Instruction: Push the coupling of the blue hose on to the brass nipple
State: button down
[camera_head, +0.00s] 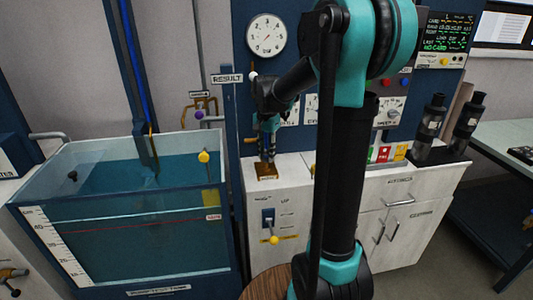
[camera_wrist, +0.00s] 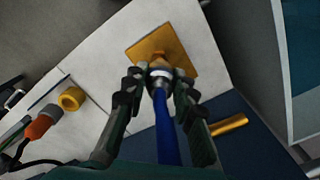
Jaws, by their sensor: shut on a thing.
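The blue hose (camera_wrist: 167,135) runs up between my fingers in the wrist view. Its silvery coupling (camera_wrist: 158,80) is at the hose end, between the fingertips of my gripper (camera_wrist: 157,87). My gripper is shut on the hose end. A brass part, seemingly the nipple (camera_wrist: 160,63), shows just beyond the coupling, above a square brass plate (camera_wrist: 145,45). In the head view my gripper (camera_head: 267,155) points down over the brass plate (camera_head: 266,171) on the white cabinet. Coupling and nipple look in line, but I cannot tell whether they touch.
A glass water tank (camera_head: 130,215) stands left of the cabinet. A dial gauge (camera_head: 266,35) is on the blue panel behind. A lever with a yellow knob (camera_head: 273,239) is on the cabinet front. An orange part (camera_wrist: 38,127) and a yellow ring (camera_wrist: 71,99) lie left in the wrist view.

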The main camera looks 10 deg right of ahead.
aim_at(267, 163)
jog(key=shift+f, duration=1.6)
jog(key=c, duration=1.2)
grip_release()
jog(key=shift+o, duration=0.2)
notch_tip(267, 163, up, 12)
jog(key=shift+r, duration=0.1)
jog(key=s+d+f+n+t, duration=0.2)
jog(key=s+f+n, duration=0.2)
jog(key=s+f, duration=0.6)
jog(key=s+d+f+n+t, duration=0.2)
jog(key=s+f+n, duration=0.3)
jog(key=s+f, duration=0.5)
jog(key=shift+s, duration=1)
